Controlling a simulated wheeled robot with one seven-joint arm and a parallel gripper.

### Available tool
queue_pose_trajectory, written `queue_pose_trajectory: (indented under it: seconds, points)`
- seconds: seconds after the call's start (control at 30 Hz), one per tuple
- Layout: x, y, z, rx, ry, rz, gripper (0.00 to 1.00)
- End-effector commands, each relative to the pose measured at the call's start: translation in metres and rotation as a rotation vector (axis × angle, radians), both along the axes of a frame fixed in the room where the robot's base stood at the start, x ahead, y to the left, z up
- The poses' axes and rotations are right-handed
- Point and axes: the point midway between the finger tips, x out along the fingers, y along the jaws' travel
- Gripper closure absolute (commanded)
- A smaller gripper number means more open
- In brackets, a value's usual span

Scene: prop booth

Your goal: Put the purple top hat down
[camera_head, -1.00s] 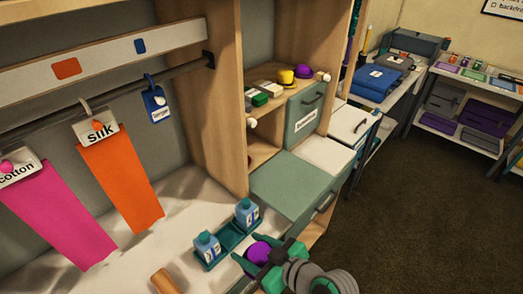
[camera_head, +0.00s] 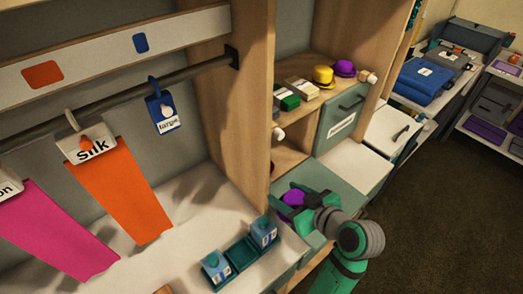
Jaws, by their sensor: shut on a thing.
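My gripper (camera_head: 287,200) is shut on a purple top hat (camera_head: 293,198) in the head view. It holds the hat in front of the shelf unit, over the grey-green surface (camera_head: 348,201) below the open shelves. My green fingers and wrist hide part of the hat. I cannot tell whether the hat touches the surface. A second purple hat (camera_head: 344,67) sits on the upper shelf, beside a yellow hat (camera_head: 323,75).
A teal tray (camera_head: 241,254) with two blue-and-white containers stands on the white counter, left of my gripper. Small green and pale boxes (camera_head: 288,99) lie on the shelf. Pink (camera_head: 55,230) and orange (camera_head: 118,188) cloths hang at left. A pale worktop (camera_head: 352,168) lies clear.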

Motion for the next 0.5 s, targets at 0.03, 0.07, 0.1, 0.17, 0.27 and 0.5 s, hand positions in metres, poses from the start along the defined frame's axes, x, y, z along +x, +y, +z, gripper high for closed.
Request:
queue_pose_trajectory:
  seconds: [0.03,0.07,0.1,0.17,0.27,0.5]
  points:
    - [0.017,-0.008,0.009,-0.001,-0.006,-0.018,0.68]
    - [0.025,-0.012,0.013,-0.001,-0.005,-0.03,0.68]
    - [0.036,-0.018,0.018,-0.001,-0.004,-0.044,0.68]
    - [0.059,-0.011,0.022,0.001,-0.001,-0.048,0.68]
    - [0.092,-0.007,0.03,0.003,0.0,-0.067,0.68]
    - [0.144,0.009,0.046,-0.001,-0.001,-0.089,0.68]
